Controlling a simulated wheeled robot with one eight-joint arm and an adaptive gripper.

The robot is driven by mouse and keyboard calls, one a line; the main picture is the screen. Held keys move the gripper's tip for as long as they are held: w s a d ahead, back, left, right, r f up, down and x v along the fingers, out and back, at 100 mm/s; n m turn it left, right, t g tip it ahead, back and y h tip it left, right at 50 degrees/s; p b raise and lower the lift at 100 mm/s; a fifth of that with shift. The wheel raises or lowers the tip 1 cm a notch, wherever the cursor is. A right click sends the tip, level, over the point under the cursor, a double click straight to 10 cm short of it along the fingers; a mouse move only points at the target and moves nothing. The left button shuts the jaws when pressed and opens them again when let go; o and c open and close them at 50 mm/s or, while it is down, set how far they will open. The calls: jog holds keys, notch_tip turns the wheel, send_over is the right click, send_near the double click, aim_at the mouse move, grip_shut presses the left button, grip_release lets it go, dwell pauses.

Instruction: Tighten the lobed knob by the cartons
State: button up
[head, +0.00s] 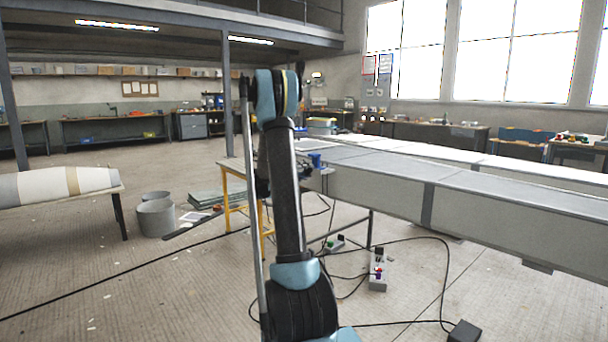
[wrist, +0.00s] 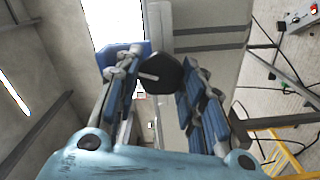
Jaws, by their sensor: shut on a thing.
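In the wrist view a dark, rounded black knob (wrist: 162,72) sits between the blue-padded fingers of my gripper (wrist: 158,78). The fingers are shut on it. One finger is on its left side and the other on its right. A pale line shows on the knob's face. Its lobes and its stem are hard to make out. In the head view my arm hides much of the middle. A small blue shape (head: 315,160) shows beside it at the near end of the long grey mould; I cannot tell whether it is my gripper. I cannot make out the cartons by the knob.
The long grey mould (head: 480,205) runs to the right. A yellow trestle (head: 237,200) stands by its left end. Cables and a grey control box (head: 377,283) lie on the floor. Grey buckets (head: 156,218) stand at the left. Open floor lies at the front left.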

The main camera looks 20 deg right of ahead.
jog(key=m, duration=1.1)
jog(key=shift+s, duration=0.15)
jog(key=m, duration=0.3)
jog(key=shift+m, duration=0.3)
jog(key=m, duration=0.3)
jog(key=shift+s+d+m, duration=0.1)
jog(key=shift+m, duration=0.2)
jog(key=m, duration=0.3)
jog(key=shift+m, duration=0.3)
jog(key=shift+s+f+m, duration=0.1)
jog(key=shift+m, duration=1.75)
jog(key=shift+s+f+m, duration=0.1)
jog(key=shift+m, duration=1.75)
